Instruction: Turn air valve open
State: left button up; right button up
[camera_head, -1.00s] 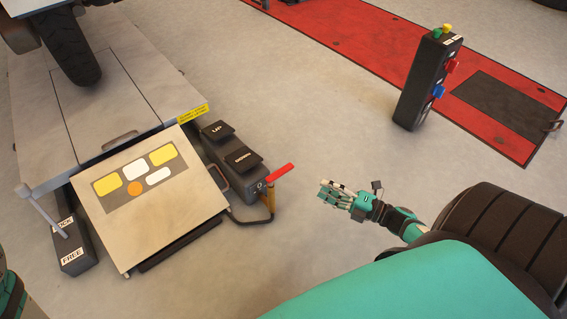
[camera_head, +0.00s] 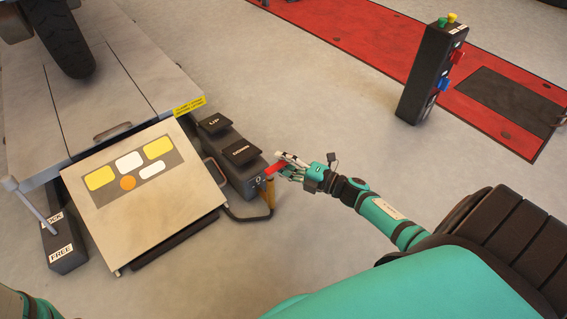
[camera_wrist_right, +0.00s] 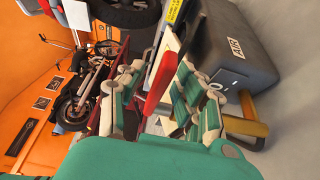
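The air valve's red lever (camera_head: 274,169) sits on a brass pipe (camera_head: 269,194) at the right end of the dark pedal unit (camera_head: 236,176). My right gripper (camera_head: 285,163) is at the lever, coming from the right. In the right wrist view the red lever (camera_wrist_right: 160,84) lies between the two spread fingers (camera_wrist_right: 154,100), with gaps visible beside it. The brass fitting (camera_wrist_right: 246,128) and the box marked AIR (camera_wrist_right: 240,65) are to the right there. Contact with the lever cannot be told. Only part of my left arm shows at the lower left; its gripper is out of view.
UP and DOWN pedals top the unit. A black control post (camera_head: 432,75) stands right. Floor between is clear.

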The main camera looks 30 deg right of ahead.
grip_shut()
